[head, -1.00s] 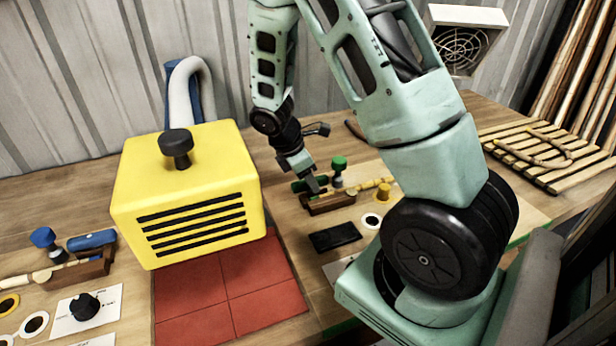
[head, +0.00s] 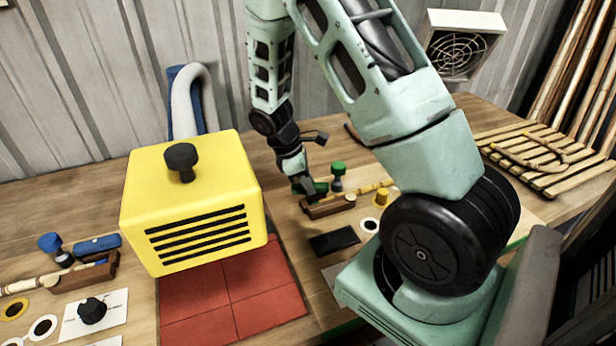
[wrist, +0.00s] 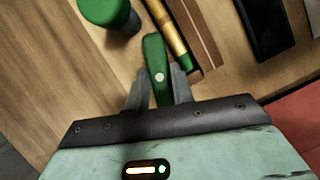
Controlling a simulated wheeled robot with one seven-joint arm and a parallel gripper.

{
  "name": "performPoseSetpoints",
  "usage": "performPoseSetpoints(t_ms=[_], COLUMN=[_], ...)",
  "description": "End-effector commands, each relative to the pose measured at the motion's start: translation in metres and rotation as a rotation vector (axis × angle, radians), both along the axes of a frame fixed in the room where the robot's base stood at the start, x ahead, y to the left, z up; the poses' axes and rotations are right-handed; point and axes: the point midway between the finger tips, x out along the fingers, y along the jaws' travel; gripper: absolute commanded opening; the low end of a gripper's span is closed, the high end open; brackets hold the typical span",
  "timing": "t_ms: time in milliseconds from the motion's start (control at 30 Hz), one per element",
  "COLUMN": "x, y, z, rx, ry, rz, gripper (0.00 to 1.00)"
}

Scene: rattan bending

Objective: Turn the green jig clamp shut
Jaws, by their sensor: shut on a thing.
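The green jig clamp's lever (wrist: 155,68) stands between my gripper's two fingers (wrist: 158,88) in the wrist view, and the gripper is shut on it. A pale round pivot shows on the lever. In the head view my gripper (head: 309,191) reaches down to the clamp from the back, and the green lever (head: 321,187) is partly hidden by the fingers. The clamp sits at the wooden jig block (head: 330,207). A yellow-brown rod (wrist: 168,32) lies along the block, and it also shows in the head view (head: 372,187).
A green-capped knob (head: 338,168) stands close behind the clamp, near my fingers in the wrist view (wrist: 104,12). A black flat pad (head: 335,240) lies in front. The yellow box (head: 195,200) stands left, with a blue-handled jig (head: 97,244) beyond it.

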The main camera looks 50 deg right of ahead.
Motion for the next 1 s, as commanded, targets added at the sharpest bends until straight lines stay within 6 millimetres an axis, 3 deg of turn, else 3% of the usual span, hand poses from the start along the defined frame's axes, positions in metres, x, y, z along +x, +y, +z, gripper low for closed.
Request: performPoseSetpoints(t_ms=[1000], x=[0.0035], y=[-0.0058], z=[0.0014], rx=[0.001], ry=[-0.003], rz=[-0.957], gripper=[0.01])
